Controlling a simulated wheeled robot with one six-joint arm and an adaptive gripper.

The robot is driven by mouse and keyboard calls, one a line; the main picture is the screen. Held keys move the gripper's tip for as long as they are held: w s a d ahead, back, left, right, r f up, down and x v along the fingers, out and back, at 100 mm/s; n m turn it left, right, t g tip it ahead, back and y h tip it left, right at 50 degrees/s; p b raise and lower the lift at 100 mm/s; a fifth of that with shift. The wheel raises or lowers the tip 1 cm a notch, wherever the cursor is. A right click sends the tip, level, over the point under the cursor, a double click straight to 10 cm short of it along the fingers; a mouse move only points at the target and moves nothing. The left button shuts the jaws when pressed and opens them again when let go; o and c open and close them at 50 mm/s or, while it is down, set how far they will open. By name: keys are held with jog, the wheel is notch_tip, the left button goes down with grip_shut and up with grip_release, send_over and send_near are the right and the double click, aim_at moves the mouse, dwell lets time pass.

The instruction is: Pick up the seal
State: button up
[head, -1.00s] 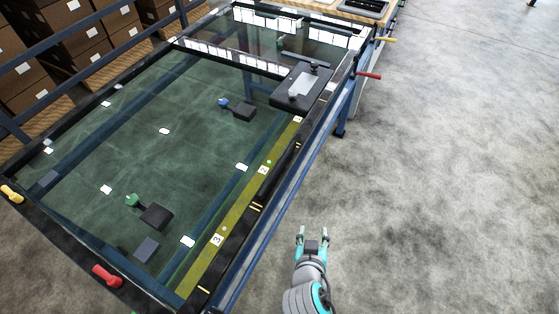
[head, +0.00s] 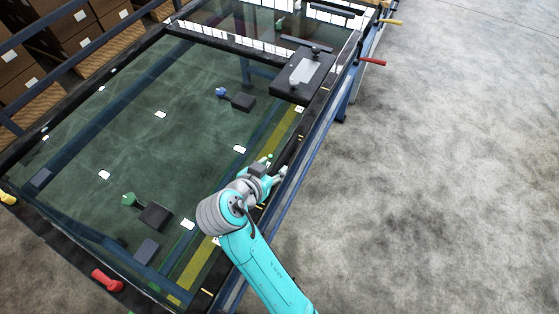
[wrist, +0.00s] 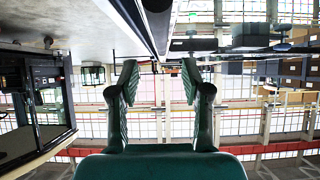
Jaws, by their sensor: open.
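My gripper (head: 275,168) is open and empty in the head view, over the right edge of the trolley beside the yellow strip. In the wrist view its two green-padded fingers (wrist: 160,85) stand wide apart with nothing between them. I cannot say for certain which thing is the seal. A thin black strip (head: 305,133) runs along the right edge of the trolley, past my fingertips. A long dark bar also shows at the top of the wrist view (wrist: 157,18). My gripper and arm hide part of the trolley edge.
The glass-topped trolley has a blue side rail (head: 312,158). On it are a black block with a blue knob (head: 239,101), one with a green knob (head: 153,215), and a black box (head: 302,76). A red handle (head: 372,62) juts out. The right floor is clear.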

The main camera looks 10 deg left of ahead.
aim_at(280, 162)
jog(key=shift+f+x, duration=0.2)
jog(key=shift+x, duration=3.15)
jog(key=shift+s+a, duration=0.1)
grip_shut()
